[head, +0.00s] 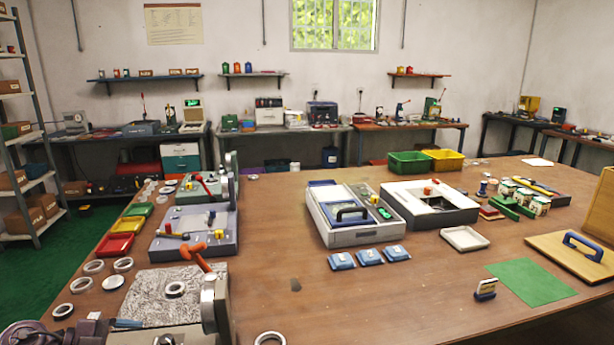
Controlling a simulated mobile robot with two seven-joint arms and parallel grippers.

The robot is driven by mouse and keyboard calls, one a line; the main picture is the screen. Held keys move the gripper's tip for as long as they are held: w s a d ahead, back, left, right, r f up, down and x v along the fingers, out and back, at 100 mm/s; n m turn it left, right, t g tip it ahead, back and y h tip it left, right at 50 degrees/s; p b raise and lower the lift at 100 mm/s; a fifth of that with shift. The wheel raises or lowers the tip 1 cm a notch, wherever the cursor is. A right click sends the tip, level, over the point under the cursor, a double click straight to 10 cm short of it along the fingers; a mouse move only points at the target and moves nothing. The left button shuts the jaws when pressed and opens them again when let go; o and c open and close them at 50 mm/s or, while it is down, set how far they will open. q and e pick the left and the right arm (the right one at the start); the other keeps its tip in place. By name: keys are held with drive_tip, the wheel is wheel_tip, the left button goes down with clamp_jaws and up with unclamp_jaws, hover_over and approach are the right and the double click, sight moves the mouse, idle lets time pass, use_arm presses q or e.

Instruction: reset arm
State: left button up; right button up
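Neither of my grippers can be made out in the head view. Several pale metal bearing rings lie at the table's left edge, among them one ring (63,311) near the front and another (123,271). One ring (175,296) lies on a mottled grey plate (140,303) at the left front. Another ring (270,333) is cut off by the bottom edge of the picture. Dark grey and purplish parts at the bottom left corner are cut off, and I cannot tell what they are.
Devices with orange and red levers (195,253) stand along the left of the wooden table (310,290). Red, yellow and green trays (114,246) lie behind the rings. Grey cases (349,235), blue packets (369,257) and a green mat (531,283) lie right. The front middle is mostly clear.

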use_arm(q)
drive_tip(key=s+a+f+n+t+y, duration=0.1)
drive_tip(key=s+a+f+n+y, duration=0.35)
drive_tip(key=s, duration=0.25)
drive_tip(key=s+a+f+n+t+y, duration=0.1)
drive_tip(key=s+a+f+n+y, duration=0.3)
drive_tip(key=s, duration=0.3)
drive_tip(key=s+a+f+n+t+y, duration=0.1)
drive_tip(key=s+a+f+n+y, duration=0.2)
drive_tip(key=s+f, duration=0.4)
drive_tip(key=d+f+n+t, duration=0.1)
drive_tip(key=d+f+n, duration=0.2)
drive_tip(key=d+n, duration=0.5)
drive_tip(key=d, duration=1.1)
drive_tip(key=shift+d+f+t, duration=0.15)
drive_tip(key=shift+f+t, duration=0.2)
drive_tip(key=shift+t, duration=0.05)
